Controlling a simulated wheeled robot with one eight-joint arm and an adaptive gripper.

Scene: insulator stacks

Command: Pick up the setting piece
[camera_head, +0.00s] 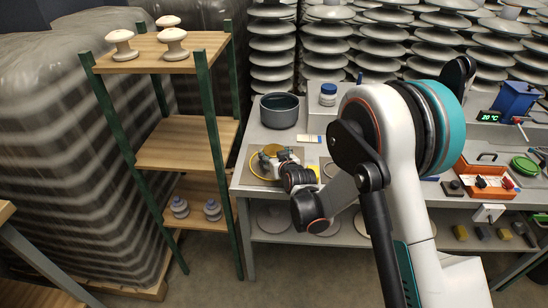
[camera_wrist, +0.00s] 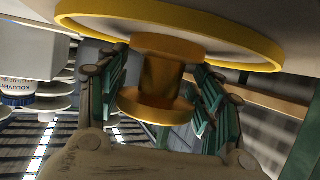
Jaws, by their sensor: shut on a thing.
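The setting piece, a pale disc with a yellow rim (camera_wrist: 250,52) and a brass-coloured knob (camera_wrist: 158,75), fills the top of the wrist view. My gripper (camera_wrist: 160,92) has its two green-padded fingers on either side of the knob and is shut on it. In the head view the yellow rim of the piece (camera_head: 262,161) shows at the left end of the bench, beside my gripper (camera_head: 281,162). The gripper and wrist hide part of it there. I cannot tell whether the piece touches the bench.
A dark pot (camera_head: 280,112) and a blue-lidded jar (camera_head: 328,95) stand behind on the bench (camera_head: 262,140). A wooden shelf unit (camera_head: 190,143) with white knobbed pieces (camera_head: 121,44) on top stands to the left. An orange toolbox (camera_head: 484,180) lies right.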

